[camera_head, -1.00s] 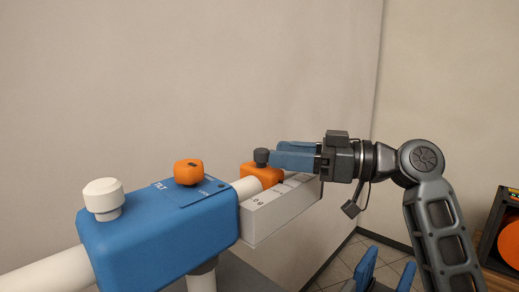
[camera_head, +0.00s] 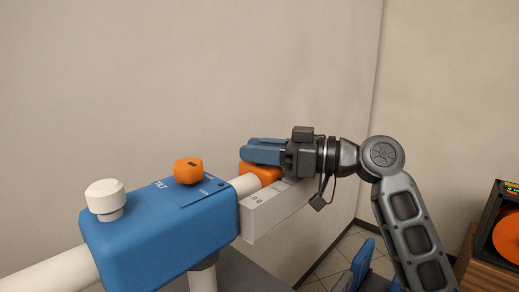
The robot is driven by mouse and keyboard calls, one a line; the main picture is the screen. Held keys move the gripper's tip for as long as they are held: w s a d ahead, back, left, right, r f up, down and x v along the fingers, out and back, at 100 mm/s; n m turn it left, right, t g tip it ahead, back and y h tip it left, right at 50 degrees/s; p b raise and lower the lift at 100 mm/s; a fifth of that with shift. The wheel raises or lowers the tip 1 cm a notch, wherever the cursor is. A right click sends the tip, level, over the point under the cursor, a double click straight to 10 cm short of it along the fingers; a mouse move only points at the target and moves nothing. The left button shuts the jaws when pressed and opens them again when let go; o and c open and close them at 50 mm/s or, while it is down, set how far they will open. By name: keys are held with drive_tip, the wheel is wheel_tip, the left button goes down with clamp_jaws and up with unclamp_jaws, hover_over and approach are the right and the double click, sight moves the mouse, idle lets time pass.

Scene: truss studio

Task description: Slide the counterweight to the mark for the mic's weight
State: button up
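The orange counterweight (camera_head: 262,174) sits on the white bar, close to the right end of the blue housing (camera_head: 165,232). My gripper (camera_head: 262,150) reaches in from the right, with its blue fingers over the top of the counterweight. The counterweight's dark top knob is hidden by the fingers. I cannot tell whether they touch it or how far they are parted. A pale scale strip (camera_head: 262,217) runs below and right of the counterweight. A "0 g" marking shows near its left end. Other markings are too small to read or hidden behind my gripper.
The housing carries an orange knob (camera_head: 188,171) beside TILT and LOCK lettering, and a white knob (camera_head: 105,199). A white tube (camera_head: 50,275) leaves it at lower left. A wooden-sided unit with an orange disc (camera_head: 508,238) stands at far right. The wall is behind.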

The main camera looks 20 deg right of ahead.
clamp_jaws()
drive_tip(key=shift+w+d+f+b, duration=0.15)
drive_tip(key=shift+w+d+b, duration=0.1)
drive_tip(key=shift+d+b, duration=0.3)
drive_tip(key=shift+w+d+f+b, duration=0.1)
drive_tip(key=shift+w+d+b, duration=0.1)
drive_tip(key=shift+d+b, duration=0.35)
drive_tip(key=shift+w+d+r, duration=0.15)
drive_tip(key=shift+d+r, duration=0.05)
drive_tip(key=shift+d, duration=0.1)
drive_tip(key=o, duration=0.5)
unclamp_jaws()
drive_tip(key=shift+o, duration=0.2)
drive_tip(key=b+v, duration=0.2)
drive_tip(key=v, duration=0.5)
drive_tip(key=shift+s+d, duration=0.25)
drive_tip(key=shift+s, duration=0.05)
